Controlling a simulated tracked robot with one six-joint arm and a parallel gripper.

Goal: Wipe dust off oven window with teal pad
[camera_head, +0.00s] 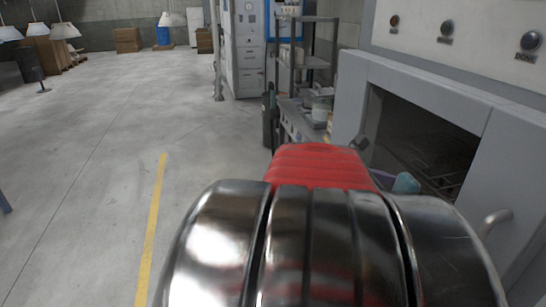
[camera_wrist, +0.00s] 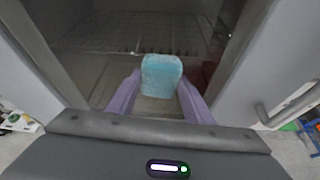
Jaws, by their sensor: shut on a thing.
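The oven window (camera_head: 415,145) is a dark pane in a pale grey frame at the right of the head view. It also fills the upper middle of the wrist view (camera_wrist: 105,40), with rack bars showing behind the glass. My gripper (camera_wrist: 161,88) has purple fingers shut on the teal pad (camera_wrist: 162,72), which stands up between them in front of the window. In the head view the pad (camera_head: 406,183) shows at the window's lower edge, with most of my gripper hidden behind my arm. I cannot tell whether the pad touches the glass, and no dust is clearly distinguishable.
An oven handle (camera_head: 494,222) sticks out right of the window; it also shows in the wrist view (camera_wrist: 275,117). Knobs (camera_head: 447,29) sit on the panel above. A metal shelf rack (camera_head: 306,62) stands beyond the oven. The floor (camera_head: 90,170) at left is open.

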